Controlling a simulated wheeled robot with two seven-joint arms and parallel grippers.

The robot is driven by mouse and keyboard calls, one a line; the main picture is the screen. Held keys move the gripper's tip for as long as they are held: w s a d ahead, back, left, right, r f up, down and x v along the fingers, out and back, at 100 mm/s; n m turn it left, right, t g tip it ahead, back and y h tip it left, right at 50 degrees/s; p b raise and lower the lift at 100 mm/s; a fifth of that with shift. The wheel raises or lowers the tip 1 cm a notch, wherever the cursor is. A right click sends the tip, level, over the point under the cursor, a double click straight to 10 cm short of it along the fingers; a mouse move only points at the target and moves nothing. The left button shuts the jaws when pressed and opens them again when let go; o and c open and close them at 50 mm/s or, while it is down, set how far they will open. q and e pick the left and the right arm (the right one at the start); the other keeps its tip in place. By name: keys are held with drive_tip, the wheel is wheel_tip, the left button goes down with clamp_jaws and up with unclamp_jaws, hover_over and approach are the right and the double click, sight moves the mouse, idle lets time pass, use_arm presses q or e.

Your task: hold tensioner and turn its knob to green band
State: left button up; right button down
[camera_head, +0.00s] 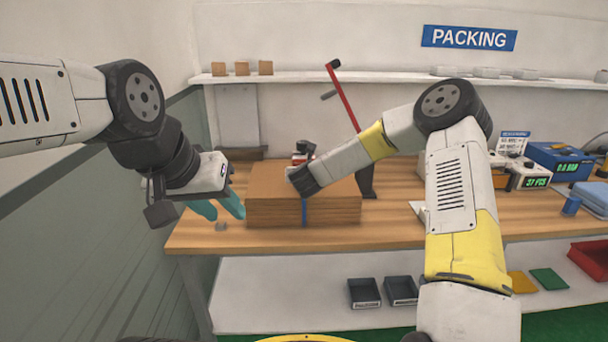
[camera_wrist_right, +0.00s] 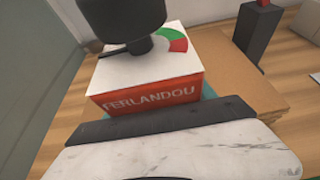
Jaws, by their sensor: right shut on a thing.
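The tensioner is a small white box with a red FERLANDOU label. It shows in the right wrist view (camera_wrist_right: 150,75) and small in the head view (camera_head: 299,158), above the cardboard stack. Its black knob (camera_wrist_right: 120,18) sits on top, with a thin black pointer toward the left. The dial's green band (camera_wrist_right: 172,33) and red band are at the right, apart from the pointer. My right gripper (camera_wrist_right: 209,93) is shut on the tensioner; only a bit of teal finger shows beside the box. My left gripper (camera_head: 217,207) is open and empty, left of the stack, its teal fingers pointing down.
The cardboard stack (camera_head: 272,208) with a blue strap (camera_head: 305,212) lies on the wooden table (camera_head: 385,232). A red-handled lever tool (camera_head: 345,100) stands behind it. Boxes and devices fill the table's right side.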

drive_tip(key=shift+w+a+r, duration=0.1)
drive_tip(key=shift+w+a, duration=0.05)
drive_tip(key=shift+w, duration=1.8)
drive_tip(key=shift+w+a, duration=0.1)
drive_tip(key=shift+w, duration=1.8)
drive_tip(key=shift+f, duration=0.45)
drive_tip(key=shift+f, duration=1.35)
drive_tip(key=shift+f, duration=0.35)
drive_tip(key=shift+f, duration=0.3)
